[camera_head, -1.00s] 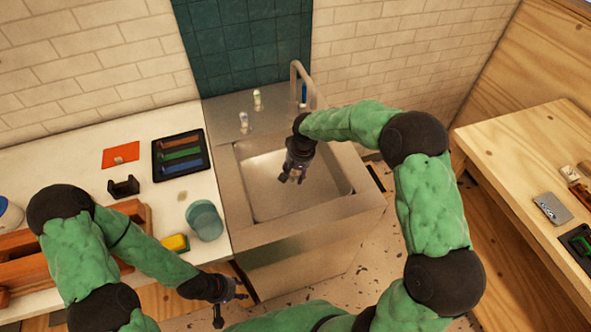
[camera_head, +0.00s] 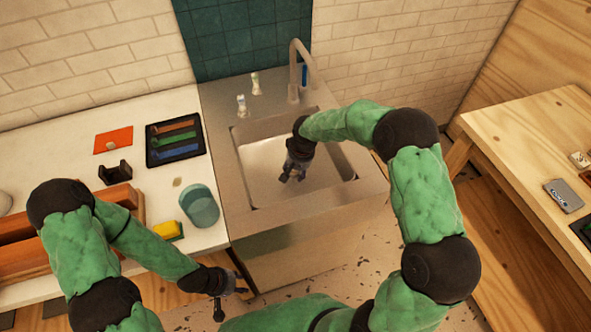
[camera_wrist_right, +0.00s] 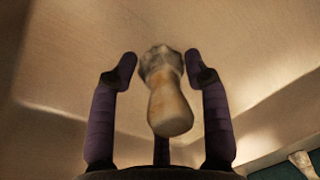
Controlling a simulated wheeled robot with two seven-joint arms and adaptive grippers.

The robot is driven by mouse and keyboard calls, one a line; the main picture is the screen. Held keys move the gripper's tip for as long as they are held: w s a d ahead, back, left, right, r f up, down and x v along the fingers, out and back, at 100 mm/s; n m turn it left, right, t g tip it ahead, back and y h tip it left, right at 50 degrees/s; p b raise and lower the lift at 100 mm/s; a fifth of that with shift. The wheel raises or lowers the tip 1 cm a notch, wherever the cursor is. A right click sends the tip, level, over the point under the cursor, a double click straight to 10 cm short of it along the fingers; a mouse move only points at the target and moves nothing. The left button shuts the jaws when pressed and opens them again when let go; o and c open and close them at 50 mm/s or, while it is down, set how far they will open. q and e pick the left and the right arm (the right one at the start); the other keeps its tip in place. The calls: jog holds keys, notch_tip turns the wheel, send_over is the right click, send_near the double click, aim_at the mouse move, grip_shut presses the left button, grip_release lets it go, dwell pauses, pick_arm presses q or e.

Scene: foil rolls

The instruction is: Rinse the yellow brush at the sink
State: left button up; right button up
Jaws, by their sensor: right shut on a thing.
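My right gripper (camera_head: 291,177) is down inside the steel sink basin (camera_head: 262,195). In the right wrist view its fingers (camera_wrist_right: 165,75) are around a short brush (camera_wrist_right: 170,108) with a pale yellowish-brown handle and a greyish tuft. The handle points toward the camera and the tuft lies away from it, over the basin floor. In the head view the brush is too small to make out. The tap (camera_head: 296,65) stands at the back of the sink; I cannot tell if water runs. My left gripper (camera_head: 230,303) is open and empty in front of the counter edge.
Left of the sink, the white counter (camera_head: 60,145) holds a teal cup (camera_head: 200,206), a yellow sponge (camera_head: 168,230), a black tray (camera_head: 175,140), a red sheet (camera_head: 113,140) and a wooden rack (camera_head: 20,258). Two small bottles (camera_head: 242,105) stand behind the basin. A wooden table (camera_head: 520,140) is at right.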

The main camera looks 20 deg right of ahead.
aim_at(296, 179)
jog(key=shift+f+b, duration=1.25)
jog(key=shift+f, duration=1)
jog(key=shift+r+p, duration=5.5)
jog(key=shift+r, duration=3.25)
jog(key=shift+r+p, duration=1.2)
jog(key=shift+r, duration=0.8)
